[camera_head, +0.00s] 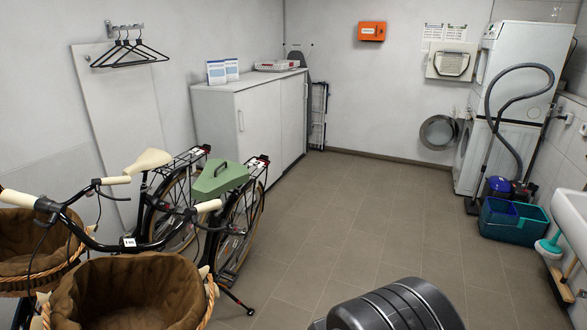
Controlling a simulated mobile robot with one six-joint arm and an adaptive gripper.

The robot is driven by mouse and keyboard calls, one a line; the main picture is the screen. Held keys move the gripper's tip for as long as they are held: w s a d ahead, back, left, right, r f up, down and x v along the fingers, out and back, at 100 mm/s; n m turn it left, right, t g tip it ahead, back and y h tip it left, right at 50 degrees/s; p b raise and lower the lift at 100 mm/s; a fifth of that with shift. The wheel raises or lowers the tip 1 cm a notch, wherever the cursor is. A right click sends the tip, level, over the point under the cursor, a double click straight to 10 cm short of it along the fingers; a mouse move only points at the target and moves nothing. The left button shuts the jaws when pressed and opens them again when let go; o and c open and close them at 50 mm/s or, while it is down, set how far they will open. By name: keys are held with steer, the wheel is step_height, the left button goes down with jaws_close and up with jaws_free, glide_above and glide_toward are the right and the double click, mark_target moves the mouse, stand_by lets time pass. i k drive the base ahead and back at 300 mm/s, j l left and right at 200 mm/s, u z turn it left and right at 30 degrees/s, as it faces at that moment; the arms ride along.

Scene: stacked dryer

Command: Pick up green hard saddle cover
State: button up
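The green hard saddle cover (219,179) sits at saddle height on the nearer of two black bicycles, left of centre. It is a smooth, wedge-like shell with a dark mark on top. It hides the saddle under it, if there is one. A cream handlebar grip (208,206) of the nearer bicycle is just below and in front of it. A dark grey rounded part of my arm shows at the bottom edge, right of centre, well apart from the cover. My gripper's fingers are not in view.
The other bicycle has a bare cream saddle (148,161). Brown-lined wicker baskets (128,292) and handlebars fill the lower left. A white cabinet (225,120) stands behind. A teal crate (513,222) and stacked machines (508,105) are at the right. The tiled floor (350,215) between is clear.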

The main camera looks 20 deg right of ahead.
mark_target(219, 175)
steer(key=i+l+u, duration=0.4)
steer(key=i+l, duration=0.5)
steer(key=i, duration=0.55)
steer(key=i+l+u, duration=0.45)
steer(key=i+l, duration=0.9)
